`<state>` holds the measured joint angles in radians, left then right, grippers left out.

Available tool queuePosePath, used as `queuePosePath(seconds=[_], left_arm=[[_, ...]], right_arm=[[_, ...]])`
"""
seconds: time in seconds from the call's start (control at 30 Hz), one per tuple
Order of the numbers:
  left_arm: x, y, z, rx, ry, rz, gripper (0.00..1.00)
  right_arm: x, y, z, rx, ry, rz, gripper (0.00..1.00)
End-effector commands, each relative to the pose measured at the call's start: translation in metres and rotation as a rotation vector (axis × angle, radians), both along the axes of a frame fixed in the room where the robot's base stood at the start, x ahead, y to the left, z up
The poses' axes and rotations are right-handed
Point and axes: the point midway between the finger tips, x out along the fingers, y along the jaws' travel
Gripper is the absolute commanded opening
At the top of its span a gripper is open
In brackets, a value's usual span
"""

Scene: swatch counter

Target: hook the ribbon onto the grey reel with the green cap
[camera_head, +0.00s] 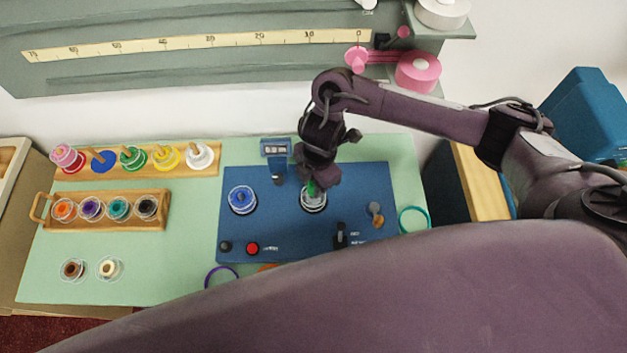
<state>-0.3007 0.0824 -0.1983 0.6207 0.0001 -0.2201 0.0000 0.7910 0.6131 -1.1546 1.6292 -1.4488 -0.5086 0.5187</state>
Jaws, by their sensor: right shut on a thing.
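The grey reel (314,203) stands on the right half of the blue board, with its green cap (312,187) at its middle. My right gripper (314,181) points down right over this reel, with its fingertips at or just above the green cap. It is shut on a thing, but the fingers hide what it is. I cannot make out the ribbon or whether it touches the reel. A blue reel (242,200) sits on the left of the board. My left gripper is out of view.
The blue board (290,230) also bears a small meter (275,148), a red button (252,248) and a black lever (340,236). Racks of coloured spools (108,223) stand at the left. A teal ring (413,219) lies right of the board. My own purple body part covers the front.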

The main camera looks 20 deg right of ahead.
Motion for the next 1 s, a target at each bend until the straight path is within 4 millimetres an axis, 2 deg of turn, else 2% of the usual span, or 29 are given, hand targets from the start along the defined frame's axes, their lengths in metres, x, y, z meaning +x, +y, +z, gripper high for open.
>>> queuePosePath(seconds=[0.8, 1.0], left_arm=[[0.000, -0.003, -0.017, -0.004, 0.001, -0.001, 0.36], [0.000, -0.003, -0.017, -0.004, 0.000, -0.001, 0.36]], right_arm=[[0.000, 0.000, -0.024, 0.000, 0.001, 0.000, 0.06], [0.000, 0.000, -0.025, 0.000, 0.000, 0.000, 0.06]])
